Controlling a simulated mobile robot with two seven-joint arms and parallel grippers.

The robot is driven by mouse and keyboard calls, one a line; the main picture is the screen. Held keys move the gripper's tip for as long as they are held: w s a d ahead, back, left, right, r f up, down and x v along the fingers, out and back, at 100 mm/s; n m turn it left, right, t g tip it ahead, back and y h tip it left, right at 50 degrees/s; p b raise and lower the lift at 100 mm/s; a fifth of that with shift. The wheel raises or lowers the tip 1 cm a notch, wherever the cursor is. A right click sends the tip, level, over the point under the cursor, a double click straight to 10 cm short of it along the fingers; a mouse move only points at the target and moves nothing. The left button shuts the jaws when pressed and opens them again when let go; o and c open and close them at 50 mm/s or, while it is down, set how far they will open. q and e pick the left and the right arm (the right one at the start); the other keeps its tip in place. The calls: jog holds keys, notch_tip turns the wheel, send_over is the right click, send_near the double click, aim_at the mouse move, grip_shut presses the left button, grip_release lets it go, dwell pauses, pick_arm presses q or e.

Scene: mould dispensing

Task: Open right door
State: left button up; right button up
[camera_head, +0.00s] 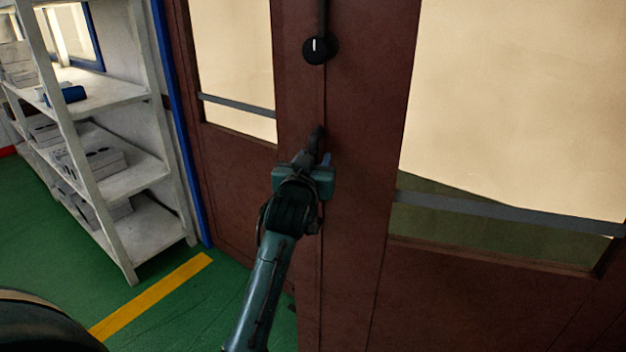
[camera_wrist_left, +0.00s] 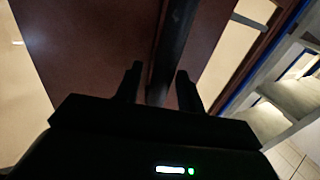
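The right door (camera_head: 357,200) is a dark red-brown leaf with a large pale window, and it looks closed against the left door (camera_head: 240,170). A dark upright handle (camera_head: 317,136) is near the seam where the doors meet. My left gripper (camera_head: 313,160) is at this handle, in front of the doors. In the left wrist view, the two fingers (camera_wrist_left: 160,88) stand apart with the dark bar of the handle (camera_wrist_left: 172,45) between them. A gap shows beside the bar, so the gripper looks open around it. Contact cannot be made out. My right gripper is out of view.
A black round fitting with a white mark (camera_head: 319,49) sits above the handle. White shelves (camera_head: 120,180) with boxes stand at the left, beside a blue post (camera_head: 183,120). The green floor (camera_head: 50,240) with a yellow stripe (camera_head: 150,297) is clear there.

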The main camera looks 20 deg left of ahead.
aim_at(312, 146)
pick_arm(q)
jog(key=shift+r, duration=1.95)
